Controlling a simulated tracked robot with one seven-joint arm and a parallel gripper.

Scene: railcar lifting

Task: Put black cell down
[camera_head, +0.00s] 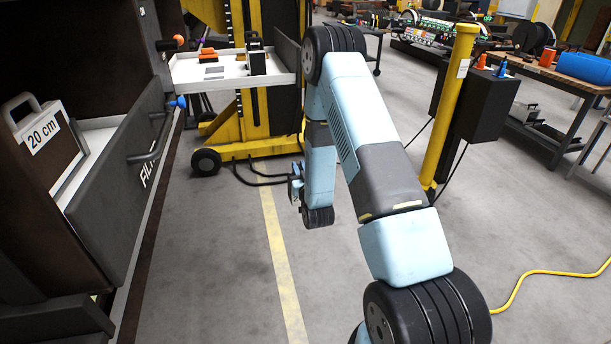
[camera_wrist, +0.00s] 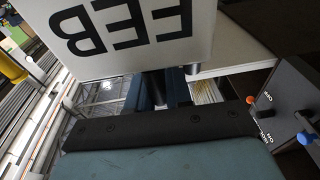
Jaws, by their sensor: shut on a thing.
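My gripper (camera_wrist: 165,93) shows in the wrist view, with its fingers shut beneath the lower edge of a white, lettered face. I take this face to be part of the black cell (camera_wrist: 125,40) in its hold. It carries large black letters that look upside down, and the frame cuts off its top. The grip point itself is hard to make out.
A white tray (camera_head: 220,70) on the yellow lift (camera_head: 245,105) carries a black handled item (camera_head: 256,58) and orange pieces. At left, a "20 cm" box (camera_head: 42,140) sits in an open drawer (camera_head: 125,165). A yellow post (camera_head: 455,100) stands right. The floor between is mostly clear.

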